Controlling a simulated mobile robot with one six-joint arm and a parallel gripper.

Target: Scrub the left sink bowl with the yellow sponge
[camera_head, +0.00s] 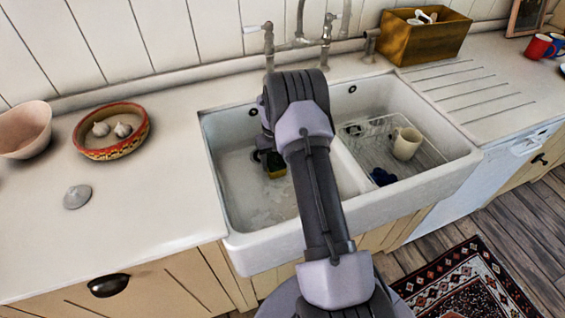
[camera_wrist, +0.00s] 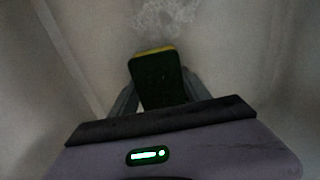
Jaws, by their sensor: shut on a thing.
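The white double sink has a left bowl (camera_head: 235,185) with whitish suds or residue on its floor. My gripper (camera_head: 266,160) reaches down into this bowl, mostly hidden behind my arm in the head view. It is shut on the yellow sponge (camera_head: 276,174), which has a dark green scrub side. In the wrist view the sponge (camera_wrist: 155,80) sits between the fingers, dark face toward the camera with a yellow edge at the top. A whitish patch (camera_wrist: 165,14) shows on the bowl surface just beyond it. I cannot tell whether the sponge touches the bowl.
The right bowl holds a wire rack (camera_head: 375,140), a cream mug (camera_head: 407,143) and a dark blue item (camera_head: 382,177). The tap (camera_head: 300,40) stands behind the sink. A patterned bowl (camera_head: 111,131), pink bowl (camera_head: 25,130) and grey lid-like object (camera_head: 77,196) sit on the left counter.

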